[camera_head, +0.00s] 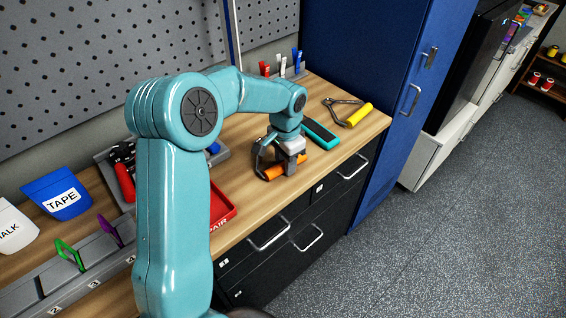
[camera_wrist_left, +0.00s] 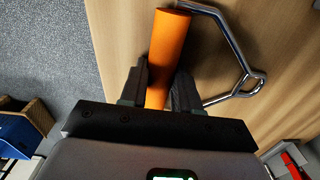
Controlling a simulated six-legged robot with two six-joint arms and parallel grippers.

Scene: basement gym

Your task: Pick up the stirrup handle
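The stirrup handle has an orange grip (camera_head: 273,172) and a bent metal loop; it is at the front part of the wooden bench. The left wrist view shows the orange grip (camera_wrist_left: 168,45) running up between the fingers, with its metal loop (camera_wrist_left: 238,50) to the right. My left gripper (camera_head: 291,168) points down over the grip. In the left wrist view its two dark fingers (camera_wrist_left: 160,85) lie close against both sides of the grip and appear shut on it. Whether the handle is clear of the bench I cannot tell. My right gripper is not in view.
A teal-handled thing (camera_head: 320,132) lies just behind the gripper, and a yellow-handled stirrup (camera_head: 357,114) lies farther right. A red tray (camera_head: 222,207) is to the left. A blue cabinet (camera_head: 385,75) stands at the bench's right end. Clips stand at the back.

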